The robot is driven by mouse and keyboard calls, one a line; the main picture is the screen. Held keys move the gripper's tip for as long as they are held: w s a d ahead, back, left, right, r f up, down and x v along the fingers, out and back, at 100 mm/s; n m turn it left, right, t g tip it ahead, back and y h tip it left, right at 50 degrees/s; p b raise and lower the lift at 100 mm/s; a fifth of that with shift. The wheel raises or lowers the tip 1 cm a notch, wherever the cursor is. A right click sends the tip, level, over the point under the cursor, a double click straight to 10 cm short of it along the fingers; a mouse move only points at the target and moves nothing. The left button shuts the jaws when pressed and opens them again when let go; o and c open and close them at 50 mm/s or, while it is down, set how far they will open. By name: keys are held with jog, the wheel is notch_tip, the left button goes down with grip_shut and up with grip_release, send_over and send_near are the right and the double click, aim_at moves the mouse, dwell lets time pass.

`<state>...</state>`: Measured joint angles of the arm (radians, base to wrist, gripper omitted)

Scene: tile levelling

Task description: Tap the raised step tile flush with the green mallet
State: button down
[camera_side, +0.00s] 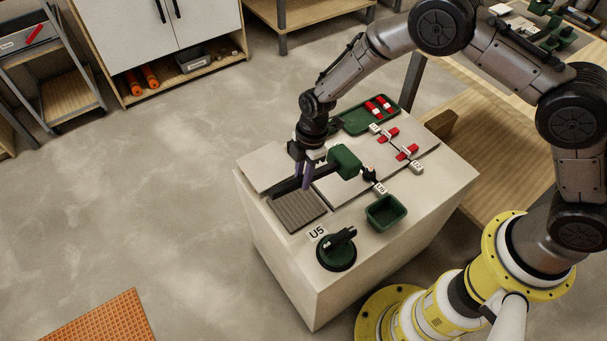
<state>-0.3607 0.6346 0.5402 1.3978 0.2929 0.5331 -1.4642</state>
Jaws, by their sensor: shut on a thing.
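My gripper (308,176) is shut on the dark handle of the green mallet. The mallet's green head (345,161) is to the right of my fingers, above the tiled top of the block. The handle (287,186) reaches down and left from the fingers. A ribbed grey-brown tile (299,210), which looks like the step tile, lies just below and in front of the handle. I cannot tell from this view whether it is raised, or whether the mallet touches anything.
A green suction cup (337,252) with a black handle stands near the U5 label (317,234). A green open bin (385,212) is to its right. Red clips (407,152) lie along a tile joint, and a green tray (372,115) holds red pieces at the back.

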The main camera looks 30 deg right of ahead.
notch_tip(320, 180, down, 9)
jog(key=shift+r, duration=1.9)
notch_tip(320, 180, down, 4)
jog(key=shift+s+f, duration=0.1)
notch_tip(320, 180, up, 5)
